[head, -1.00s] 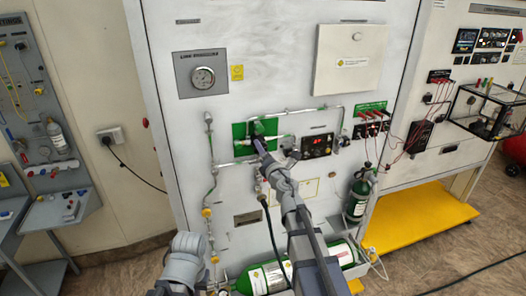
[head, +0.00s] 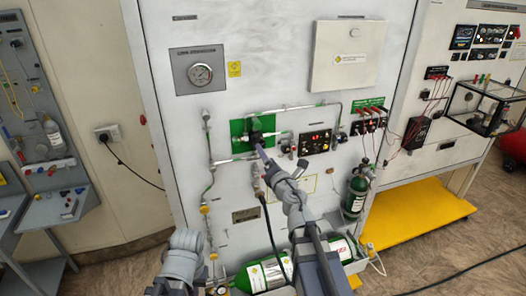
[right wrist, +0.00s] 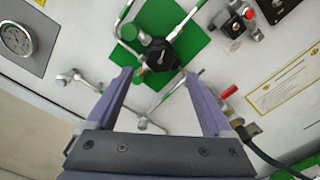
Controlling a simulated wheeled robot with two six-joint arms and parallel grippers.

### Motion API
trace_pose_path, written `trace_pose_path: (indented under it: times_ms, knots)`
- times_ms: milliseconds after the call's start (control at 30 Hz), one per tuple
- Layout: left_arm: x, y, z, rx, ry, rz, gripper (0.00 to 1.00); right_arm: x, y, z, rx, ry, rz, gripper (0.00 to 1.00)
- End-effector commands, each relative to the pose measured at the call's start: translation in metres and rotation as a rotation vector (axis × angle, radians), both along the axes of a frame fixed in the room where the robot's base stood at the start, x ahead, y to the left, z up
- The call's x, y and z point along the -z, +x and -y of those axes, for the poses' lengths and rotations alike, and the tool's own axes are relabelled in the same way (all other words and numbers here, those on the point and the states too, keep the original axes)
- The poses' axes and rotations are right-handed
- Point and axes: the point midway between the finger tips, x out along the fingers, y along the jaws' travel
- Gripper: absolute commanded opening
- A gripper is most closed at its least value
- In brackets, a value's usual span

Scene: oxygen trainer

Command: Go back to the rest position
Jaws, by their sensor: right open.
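My right gripper (head: 262,152) is in front of the green plate on the white panel in the head view. In the right wrist view its two purple fingers (right wrist: 161,78) are spread wide, with nothing between them. A black knob (right wrist: 160,56) on the green plate (right wrist: 188,22) shows just beyond the fingertips, and the fingers look apart from it. The knob also shows in the head view (head: 255,137), just above the fingertips. A grey link of my left arm shows at the lower left of the head view; the left gripper is not seen.
A pressure gauge (head: 200,75) and a white box (head: 348,57) are on the panel. Pipes run around the green plate. A green cylinder (head: 356,190) stands at the right, and another (head: 262,276) lies below. A black hose hangs by my right arm. A yellow platform (head: 420,213) is at the right.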

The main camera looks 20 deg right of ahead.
Motion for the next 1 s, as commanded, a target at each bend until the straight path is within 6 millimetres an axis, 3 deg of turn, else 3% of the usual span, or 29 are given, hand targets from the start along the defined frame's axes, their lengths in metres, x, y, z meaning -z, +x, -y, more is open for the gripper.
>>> trace_pose_path:
  times_ms: [33,133,567,700,767,867,1000]
  knots:
    - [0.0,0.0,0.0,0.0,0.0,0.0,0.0,0.0,-0.01,0.0,0.0,0.0,0.0,0.85]
    - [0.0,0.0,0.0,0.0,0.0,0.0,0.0,0.0,-0.016,0.0,0.0,0.0,0.0,0.85]
    - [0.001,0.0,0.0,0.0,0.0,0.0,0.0,0.001,-0.015,0.001,0.005,0.009,0.001,0.85]
    - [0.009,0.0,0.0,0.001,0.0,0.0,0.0,0.008,-0.015,0.004,0.091,0.148,0.009,0.85]
    - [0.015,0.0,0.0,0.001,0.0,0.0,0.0,0.017,-0.016,0.007,0.167,0.271,0.005,0.85]
    - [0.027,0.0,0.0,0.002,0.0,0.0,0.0,0.048,-0.025,0.011,0.329,0.527,-0.032,0.85]
    - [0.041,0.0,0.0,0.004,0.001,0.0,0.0,0.115,-0.052,0.0,0.576,0.869,-0.157,0.85]
